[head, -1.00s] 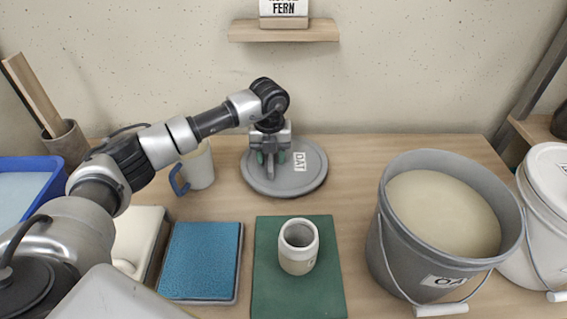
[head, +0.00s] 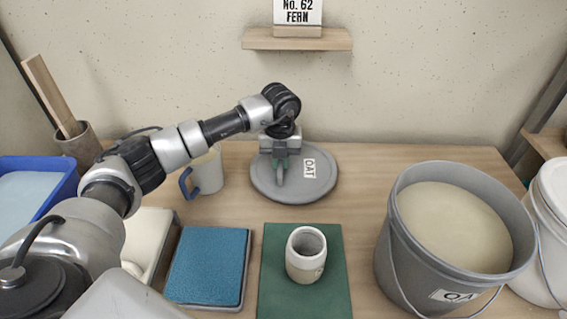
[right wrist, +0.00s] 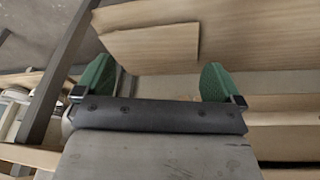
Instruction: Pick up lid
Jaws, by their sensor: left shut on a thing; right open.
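The grey round lid (head: 322,186) with a white OAT label lies on the table behind the green mat. My left gripper (head: 281,172) is over the left part of the lid, pointing down, shut on the lid's handle, which the fingers mostly hide. I cannot tell whether the lid is lifted at all. The grey OAT bucket (head: 388,262), full of pale glaze, stands open at the right. My right gripper (right wrist: 158,85) shows in the right wrist view, with its green fingers wide apart and nothing between them.
A cream jar (head: 304,266) stands on the green mat (head: 275,290). A blue sponge pad (head: 208,264) and a mug with a blue handle (head: 207,172) are at the left. A white bucket (head: 548,250) stands at the right edge. The table between lid and grey bucket is clear.

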